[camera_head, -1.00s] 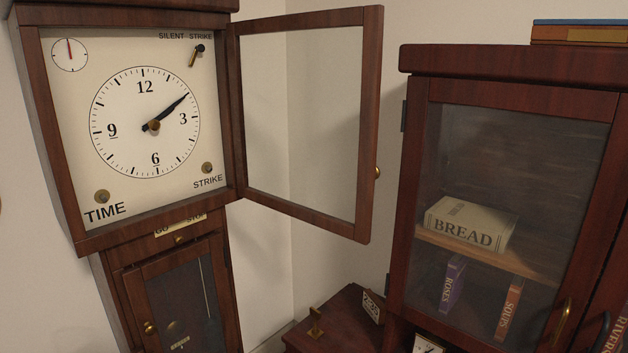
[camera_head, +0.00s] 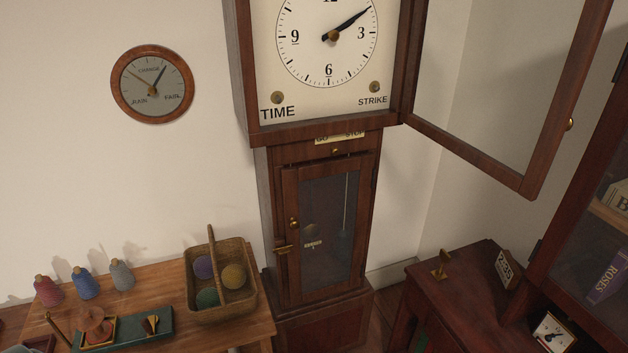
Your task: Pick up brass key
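A small brass object (camera_head: 441,265) stands on the low dark wooden cabinet right of the clock. Its shape could be the brass key, but it is too small to be sure. Another brass piece (camera_head: 284,249) sticks out from the left edge of the clock's lower door, below a round brass knob (camera_head: 294,223); I cannot tell if it is a key or a latch. Neither of my grippers is in view.
The clock's glazed upper door (camera_head: 530,188) hangs open to the right, above the low cabinet (camera_head: 420,290). A small sign (camera_head: 507,268) stands beside the brass object. At left a table holds a basket (camera_head: 222,305) of yarn balls and several spools.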

